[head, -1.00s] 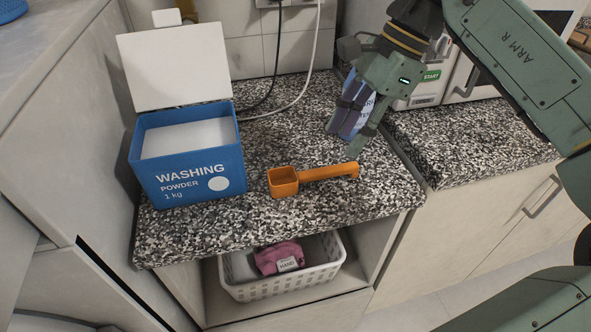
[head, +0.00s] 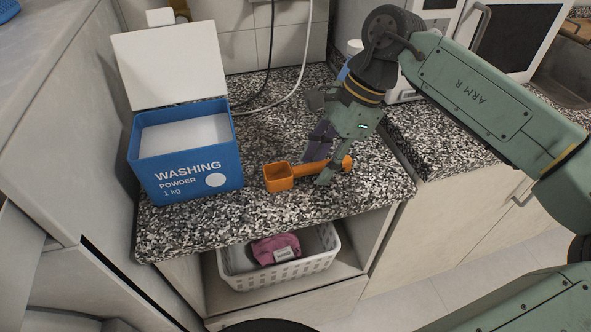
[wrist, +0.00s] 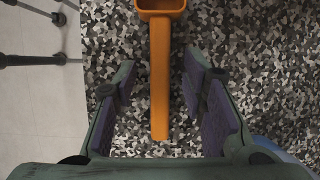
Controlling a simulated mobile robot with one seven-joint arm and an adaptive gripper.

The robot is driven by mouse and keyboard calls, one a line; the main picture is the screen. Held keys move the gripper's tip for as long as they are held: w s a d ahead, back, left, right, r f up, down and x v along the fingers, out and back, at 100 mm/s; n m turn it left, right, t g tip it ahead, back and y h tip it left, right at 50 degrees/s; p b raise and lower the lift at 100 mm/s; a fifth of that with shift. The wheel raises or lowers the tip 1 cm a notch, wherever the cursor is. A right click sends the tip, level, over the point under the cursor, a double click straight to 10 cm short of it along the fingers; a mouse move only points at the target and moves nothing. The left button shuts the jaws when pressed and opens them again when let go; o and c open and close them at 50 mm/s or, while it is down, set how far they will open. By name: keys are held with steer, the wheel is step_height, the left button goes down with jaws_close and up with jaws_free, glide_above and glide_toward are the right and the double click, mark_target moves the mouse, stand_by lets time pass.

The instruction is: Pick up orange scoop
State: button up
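The orange scoop (head: 279,177) lies on the speckled countertop, its square cup to the left and its handle pointing right. In the wrist view the scoop's handle (wrist: 160,85) runs between my two open fingers, with a gap on each side. My gripper (head: 320,163) is low over the handle in the head view, fingers pointing down, and one finger covers part of the handle. It also shows in the wrist view (wrist: 165,100), open and not closed on anything. I cannot tell how far the fingertips are above the counter.
A blue washing powder box (head: 187,165) with its white lid raised stands left of the scoop. The speckled countertop (head: 240,212) ends in a front edge near the scoop. A white basket (head: 300,277) with a pink cloth sits on the shelf below. Cables hang at the back wall.

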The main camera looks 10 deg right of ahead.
steer(key=shift+f, duration=0.1)
jaws_close()
stand_by(0.5)
